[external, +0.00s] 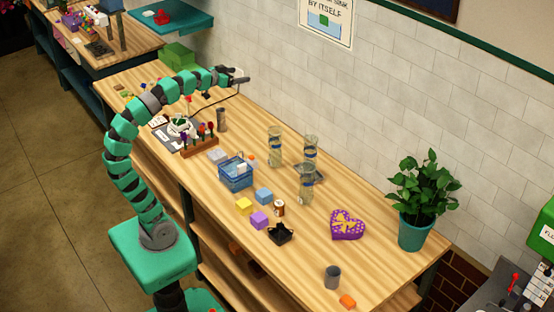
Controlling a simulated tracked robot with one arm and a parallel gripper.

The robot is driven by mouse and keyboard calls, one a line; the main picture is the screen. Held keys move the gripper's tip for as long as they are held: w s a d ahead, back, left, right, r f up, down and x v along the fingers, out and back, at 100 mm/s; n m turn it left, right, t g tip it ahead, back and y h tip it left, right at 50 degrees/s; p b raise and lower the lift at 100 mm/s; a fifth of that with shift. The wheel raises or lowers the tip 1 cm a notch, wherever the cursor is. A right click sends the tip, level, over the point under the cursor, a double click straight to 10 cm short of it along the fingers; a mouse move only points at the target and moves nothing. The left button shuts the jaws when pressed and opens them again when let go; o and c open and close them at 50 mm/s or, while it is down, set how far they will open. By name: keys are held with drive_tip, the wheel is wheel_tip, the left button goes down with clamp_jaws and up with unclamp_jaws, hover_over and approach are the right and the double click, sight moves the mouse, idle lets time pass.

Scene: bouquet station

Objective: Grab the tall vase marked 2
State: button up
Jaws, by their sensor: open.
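Three tall clear vases with bluish bands stand upright near the middle of the wooden bench: a left one (275,147), a back right one (310,151) and a front one (305,188). Their markings are too small to read, so I cannot tell which is marked 2. My gripper (243,76) is open and appears empty. It is raised at the far left end of the bench, well apart from the vases, pointing right toward the tiled wall.
A blue basket (236,174), colored blocks (264,196) and a dark flat object (319,174) lie near the vases. A purple heart box (347,224), a grey cup (332,277) and a potted plant (424,185) stand to the right. A flower rack (200,141) is left.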

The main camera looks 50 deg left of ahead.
drive_tip(key=w+d+f+g, duration=0.1)
drive_tip(key=w+d+f, duration=0.1)
drive_tip(key=w+f, duration=0.75)
drive_tip(key=n+g+y+p, duration=0.2)
drive_tip(key=n+y+p, duration=0.1)
drive_tip(key=n+y, duration=0.15)
hover_over(272, 139)
drive_tip(key=s, duration=0.1)
wheel_tip(272, 139, down, 28)
drive_tip(key=shift+s+d+f, duration=0.15)
drive_tip(key=shift+f, duration=1.45)
drive_tip(key=shift+s+d+f, duration=0.1)
drive_tip(key=shift+f, duration=1.5)
drive_tip(key=shift+f+x, duration=0.25)
drive_tip(key=shift+x, duration=2.45)
drive_tip(key=shift+s+r, duration=0.1)
clamp_jaws()
